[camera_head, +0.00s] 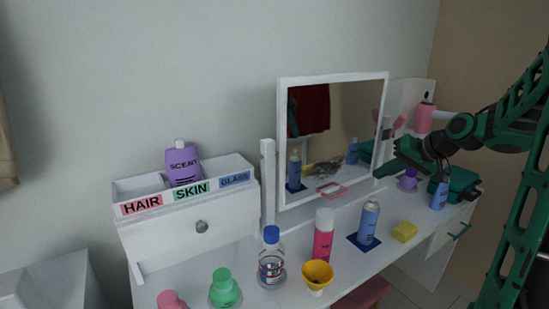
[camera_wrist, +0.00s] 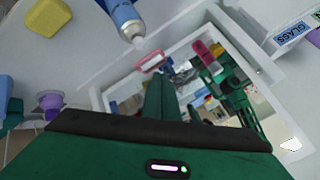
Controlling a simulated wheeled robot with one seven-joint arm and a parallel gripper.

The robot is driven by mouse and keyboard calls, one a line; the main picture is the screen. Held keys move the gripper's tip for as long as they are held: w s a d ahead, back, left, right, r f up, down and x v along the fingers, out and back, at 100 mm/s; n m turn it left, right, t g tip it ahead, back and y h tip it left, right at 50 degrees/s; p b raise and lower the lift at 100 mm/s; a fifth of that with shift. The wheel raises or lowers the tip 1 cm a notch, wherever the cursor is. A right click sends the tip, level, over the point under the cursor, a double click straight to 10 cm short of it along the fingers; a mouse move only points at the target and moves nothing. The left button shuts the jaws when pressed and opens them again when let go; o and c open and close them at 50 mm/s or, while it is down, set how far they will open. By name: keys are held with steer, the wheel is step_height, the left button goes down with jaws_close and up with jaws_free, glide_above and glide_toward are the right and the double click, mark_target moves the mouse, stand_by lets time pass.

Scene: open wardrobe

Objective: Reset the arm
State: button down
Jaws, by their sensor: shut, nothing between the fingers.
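My green arm comes in from the right in the head view. My gripper (camera_head: 384,168) is in front of the right side of the mirror (camera_head: 284,150), above the vanity top. Its fingers are together and hold nothing. In the wrist view my gripper (camera_wrist: 159,82) points toward the mirror (camera_wrist: 100,100), with its closed fingers over the lower frame and a pink item (camera_wrist: 150,62). Whether the fingers touch the mirror cannot be told.
The white vanity top holds a blue can (camera_head: 368,222), a pink bottle (camera_head: 323,236), a clear bottle (camera_head: 271,258), a yellow funnel (camera_head: 317,272) and a yellow sponge (camera_head: 405,231). A labelled box with a purple SCENT bottle (camera_head: 183,165) stands left. A pink hair dryer (camera_head: 424,117) is right.

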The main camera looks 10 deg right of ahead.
steer(key=s+a+f+m+g+h, duration=0.1)
steer(key=s+f+g, duration=0.1)
steer(key=s, duration=0.9)
steer(key=s+a+f+g+h, duration=0.1)
steer(key=s+a+f+g, duration=0.1)
steer(key=s, duration=1)
steer(key=s+a+f+m+g+h, duration=0.1)
steer(key=s+g, duration=0.3)
steer(key=s, duration=0.8)
steer(key=shift+a+f+m+h, duration=0.3)
steer(key=shift+a+f+h, duration=0.1)
steer(key=shift+a+f, duration=0.35)
steer(key=shift+w, duration=0.1)
steer(key=shift+w+f, duration=0.2)
steer(key=shift+w, duration=0.4)
